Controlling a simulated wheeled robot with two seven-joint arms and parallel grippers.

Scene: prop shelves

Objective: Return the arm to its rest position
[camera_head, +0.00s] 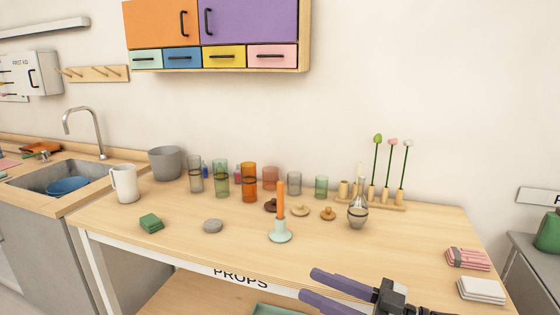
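My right gripper (309,284) comes in from the bottom right, with two purple fingers pointing left. The fingers are apart with nothing seen between them, so it is open and empty. In the picture it lies over the front edge of the wooden table (330,256), near the "PROPS" label. Part of the gripper is cut off by the bottom of the picture. My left gripper is not in view.
Coloured glasses (249,182) stand further back. Folded cloths (482,289) lie at right. The table's front middle is clear.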

